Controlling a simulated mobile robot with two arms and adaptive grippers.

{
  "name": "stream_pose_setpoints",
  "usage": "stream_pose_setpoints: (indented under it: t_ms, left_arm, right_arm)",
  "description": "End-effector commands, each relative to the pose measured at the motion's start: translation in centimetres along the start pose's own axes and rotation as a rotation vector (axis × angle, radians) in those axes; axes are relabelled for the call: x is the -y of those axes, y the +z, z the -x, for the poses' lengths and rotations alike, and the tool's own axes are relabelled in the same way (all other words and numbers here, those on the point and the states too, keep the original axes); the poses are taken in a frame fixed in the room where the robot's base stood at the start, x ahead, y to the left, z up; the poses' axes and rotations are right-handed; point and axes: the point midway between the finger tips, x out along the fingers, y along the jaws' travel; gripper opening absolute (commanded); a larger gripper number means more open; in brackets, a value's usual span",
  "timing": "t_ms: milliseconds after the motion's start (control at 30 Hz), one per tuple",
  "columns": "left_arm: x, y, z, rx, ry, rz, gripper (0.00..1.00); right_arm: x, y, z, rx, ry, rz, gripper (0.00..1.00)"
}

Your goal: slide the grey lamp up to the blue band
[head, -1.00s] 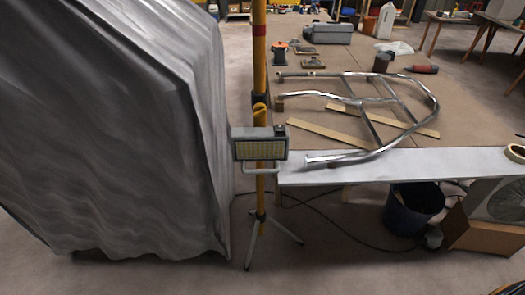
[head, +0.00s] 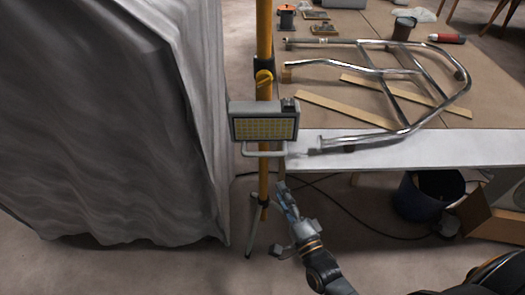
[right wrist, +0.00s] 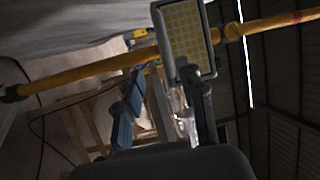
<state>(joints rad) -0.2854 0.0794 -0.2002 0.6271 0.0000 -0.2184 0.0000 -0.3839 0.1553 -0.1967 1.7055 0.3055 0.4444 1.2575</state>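The grey lamp (head: 264,126), a box with a yellow panel of small lights and a pale bracket below, is on an upright yellow pole (head: 264,35). An orange and dark clamp (head: 263,78) is just above it. My right gripper (head: 284,192) is below the lamp, apart from it. In the right wrist view the gripper (right wrist: 163,78) has its fingers spread with nothing held. The lamp (right wrist: 186,38) shows beyond the fingertips, and the pole (right wrist: 85,72) crosses behind. I see no blue band in the current views. My left gripper is not in view.
A large grey sheeted shape (head: 110,130) stands close left of the pole. A bench with a white front board (head: 430,151) and a bent chrome tube frame (head: 400,90) is to the right. A dark bucket (head: 425,197) and a cable (head: 350,213) are below it.

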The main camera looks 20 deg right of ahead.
Motion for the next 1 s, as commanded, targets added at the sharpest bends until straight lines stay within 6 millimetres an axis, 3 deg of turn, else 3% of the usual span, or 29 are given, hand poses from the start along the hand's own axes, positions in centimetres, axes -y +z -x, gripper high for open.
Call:
stream_pose_setpoints:
  t_ms: [167,300,700,1000]
  left_arm:
    - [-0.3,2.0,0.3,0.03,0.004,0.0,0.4]
    - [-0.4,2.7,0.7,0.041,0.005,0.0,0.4]
    - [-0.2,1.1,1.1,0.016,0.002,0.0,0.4]
    - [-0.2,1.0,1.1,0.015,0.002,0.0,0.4]
  right_arm:
    - [0.6,-0.1,-1.7,-0.004,-0.015,-0.014,0.39]
    - [0.7,-0.1,-4.5,-0.003,-0.016,-0.012,0.39]
    - [0.6,-0.1,-12.1,-0.002,-0.011,-0.012,0.39]
    - [0.5,-0.1,-13.9,-0.002,-0.009,-0.009,0.39]
